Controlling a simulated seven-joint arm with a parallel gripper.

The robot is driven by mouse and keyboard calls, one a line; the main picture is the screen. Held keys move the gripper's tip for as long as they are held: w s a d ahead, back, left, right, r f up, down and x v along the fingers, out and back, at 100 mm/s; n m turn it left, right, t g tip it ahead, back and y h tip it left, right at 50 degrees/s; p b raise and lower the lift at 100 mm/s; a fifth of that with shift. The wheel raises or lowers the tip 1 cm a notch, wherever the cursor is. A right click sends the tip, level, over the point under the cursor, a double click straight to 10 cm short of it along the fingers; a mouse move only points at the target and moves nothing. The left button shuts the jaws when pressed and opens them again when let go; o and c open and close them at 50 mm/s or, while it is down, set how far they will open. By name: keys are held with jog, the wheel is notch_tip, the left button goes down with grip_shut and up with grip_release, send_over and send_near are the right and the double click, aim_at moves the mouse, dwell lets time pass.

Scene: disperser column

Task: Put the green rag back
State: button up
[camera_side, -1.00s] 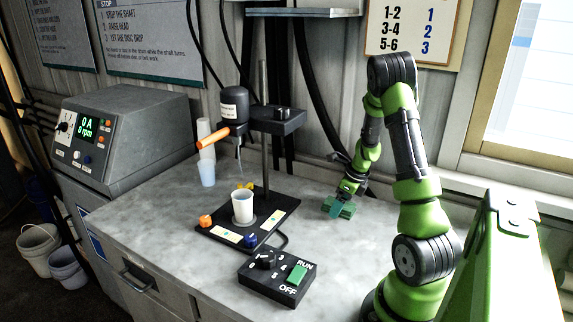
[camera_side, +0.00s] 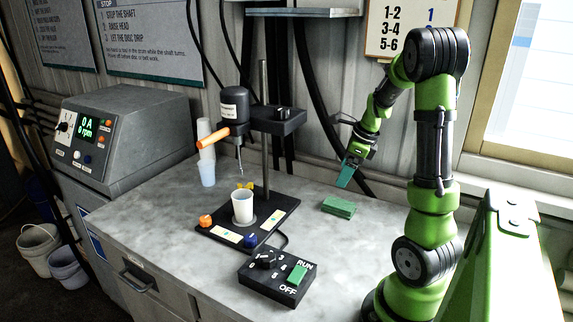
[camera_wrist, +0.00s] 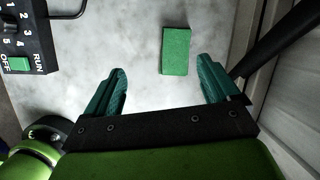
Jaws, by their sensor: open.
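The green rag (camera_side: 339,207), a small folded block, lies flat on the grey bench top to the right of the disperser stand. It also shows in the wrist view (camera_wrist: 176,51), beyond the fingertips and between their lines, nearer the right finger. My gripper (camera_side: 346,176) is above the bench, raised clear of the rag, with its teal fingers pointing down. In the wrist view my gripper (camera_wrist: 163,84) has its two fingers wide apart with nothing between them.
The disperser stand (camera_side: 265,160) holds a motor head over a white cup (camera_side: 243,207) on its black base. A black switch box (camera_side: 277,277) with a green RUN switch sits in front. A grey control unit (camera_side: 135,140) stands left. Bench around the rag is clear.

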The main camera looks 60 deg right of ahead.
jog(key=w+a+r+n+t, duration=0.1)
jog(key=w+a+r+n, duration=0.1)
jog(key=a+r+n, duration=0.3)
jog(key=w+a+n, duration=0.3)
jog(key=a+n, duration=0.1)
jog(key=a, duration=0.3)
jog(key=s+a+r+n+t+y, duration=0.1)
jog(key=s+a+r+n, duration=0.1)
jog(key=a+n, duration=0.8)
jog(key=s+a+r+n+t, duration=0.1)
jog(key=s+a+r+n, duration=0.2)
jog(key=a+n, duration=0.7)
jog(key=shift+s+a+r+y, duration=0.2)
jog(key=shift+s+y, duration=0.1)
jog(key=shift+y, duration=0.1)
